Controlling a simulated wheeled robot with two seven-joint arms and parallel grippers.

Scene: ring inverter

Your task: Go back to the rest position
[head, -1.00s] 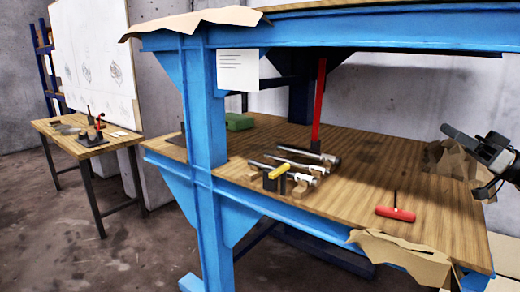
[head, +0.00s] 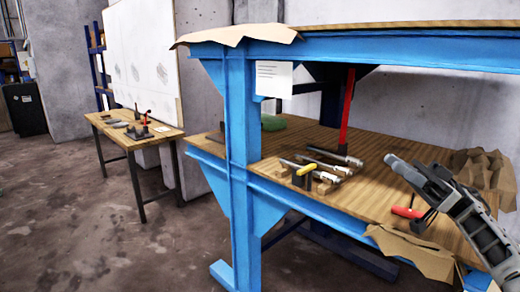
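My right gripper (head: 412,180) reaches in from the right edge over the front right of the blue bench's wooden top (head: 375,203). A pale grey end points up and to the left; whether its fingers are apart or hold anything is unclear. My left gripper is not in view.
Crumpled brown paper (head: 485,172) is at right. A smaller table (head: 120,133) stands at left. The floor (head: 80,220) at front left is clear.

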